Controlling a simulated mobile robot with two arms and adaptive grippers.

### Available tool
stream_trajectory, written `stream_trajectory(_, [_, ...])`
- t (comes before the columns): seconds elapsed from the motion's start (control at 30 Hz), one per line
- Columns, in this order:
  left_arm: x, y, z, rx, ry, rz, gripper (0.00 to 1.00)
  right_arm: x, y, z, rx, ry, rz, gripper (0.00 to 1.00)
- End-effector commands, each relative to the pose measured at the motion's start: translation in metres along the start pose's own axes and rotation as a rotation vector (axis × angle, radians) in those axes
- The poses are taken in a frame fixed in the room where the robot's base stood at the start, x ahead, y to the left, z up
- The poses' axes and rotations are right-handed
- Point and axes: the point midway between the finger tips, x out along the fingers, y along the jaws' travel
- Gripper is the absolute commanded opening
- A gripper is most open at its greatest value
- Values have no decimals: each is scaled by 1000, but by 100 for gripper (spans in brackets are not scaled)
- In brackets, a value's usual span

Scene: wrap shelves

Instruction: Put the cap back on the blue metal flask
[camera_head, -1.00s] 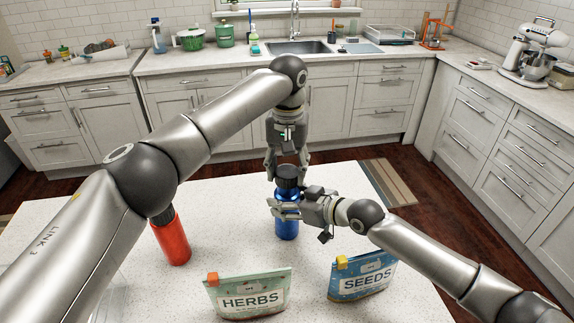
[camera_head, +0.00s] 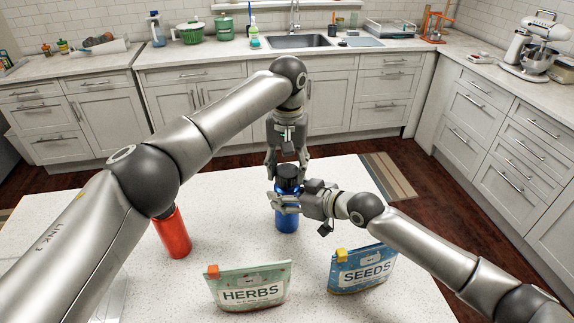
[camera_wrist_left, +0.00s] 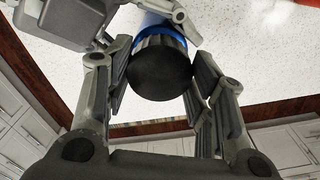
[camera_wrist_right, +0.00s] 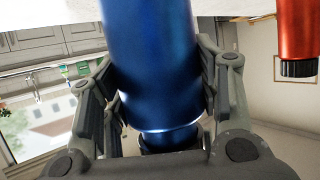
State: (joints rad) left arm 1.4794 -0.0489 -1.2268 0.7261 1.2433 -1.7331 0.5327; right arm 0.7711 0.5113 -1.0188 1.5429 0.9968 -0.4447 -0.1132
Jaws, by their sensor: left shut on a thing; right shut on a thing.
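The blue metal flask (camera_head: 287,218) stands upright near the far edge of the white table. Its black cap (camera_head: 288,171) is at the top of the flask, in line with it; whether it is fully seated is hard to tell. My left gripper (camera_head: 287,174) points down from above, its fingers on both sides of the cap, which shows in the left wrist view (camera_wrist_left: 160,72). My right gripper (camera_head: 280,200) is shut around the upper flask body from the side. In the right wrist view the blue body (camera_wrist_right: 155,65) fills the space between the fingers.
A red bottle (camera_head: 173,238) with a dark cap stands left, partly behind my left arm. A green HERBS pouch (camera_head: 250,291) and a blue SEEDS pouch (camera_head: 362,271) stand near the front. The table between the red bottle and flask is clear.

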Motion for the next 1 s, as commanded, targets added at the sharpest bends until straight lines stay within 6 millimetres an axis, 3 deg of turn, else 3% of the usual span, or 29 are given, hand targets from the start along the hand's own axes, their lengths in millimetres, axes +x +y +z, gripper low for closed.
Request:
stream_trajectory(0.93, [12, 0, 0, 0, 1, 0, 34, 0, 0, 0, 0, 1, 0, 13])
stream_trajectory(0.97, [11, 0, 0, 1, 1, 0, 34, 0, 0, 0, 0, 1, 0, 0])
stream_trajectory(1.0, [11, 0, 0, 5, 1, 0, 34, 0, 0, 0, 0, 1, 0, 0])
